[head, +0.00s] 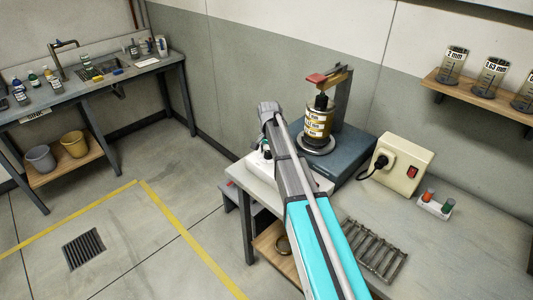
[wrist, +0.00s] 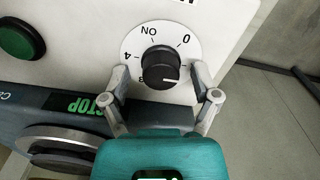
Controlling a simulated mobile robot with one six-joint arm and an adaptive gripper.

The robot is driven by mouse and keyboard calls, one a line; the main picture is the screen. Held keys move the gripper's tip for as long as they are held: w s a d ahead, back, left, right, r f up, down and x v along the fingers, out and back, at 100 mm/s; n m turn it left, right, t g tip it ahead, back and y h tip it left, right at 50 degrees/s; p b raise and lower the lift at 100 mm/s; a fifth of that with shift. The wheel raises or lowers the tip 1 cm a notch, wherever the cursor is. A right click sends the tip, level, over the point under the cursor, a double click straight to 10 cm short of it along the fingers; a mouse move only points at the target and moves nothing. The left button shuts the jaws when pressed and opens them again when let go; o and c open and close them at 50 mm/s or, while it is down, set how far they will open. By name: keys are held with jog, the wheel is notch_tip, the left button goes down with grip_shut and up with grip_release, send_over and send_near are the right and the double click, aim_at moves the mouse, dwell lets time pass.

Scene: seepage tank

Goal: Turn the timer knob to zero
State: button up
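The timer knob (wrist: 160,68) is black and round, on a white dial plate (wrist: 136,42) in the wrist view. The dial's print appears upside down, with "ON" and "0" at the top, "4" at left and an "8" partly hidden below it. The knob's white pointer mark points right, away from the "0" at upper right. My gripper (wrist: 159,76) is open, with one fingertip on each side of the knob. I see gaps between the fingers and the knob. In the head view my arm hides the knob and gripper.
A green button (wrist: 20,40), a green "STOP" display (wrist: 82,106) and a metal disc (wrist: 62,140) lie left of the knob.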

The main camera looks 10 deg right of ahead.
jog(key=c, duration=0.9)
jog(key=shift+a, duration=0.15)
grip_shut()
jog(key=shift+d+n, duration=0.25)
jog(key=shift+n, duration=0.05)
jog(key=shift+n, duration=0.4)
jog(key=n, duration=0.3)
jog(key=shift+n, duration=0.4)
jog(key=n, duration=0.6)
jog(key=shift+w+a+n, duration=0.1)
jog(key=shift+n, duration=0.3)
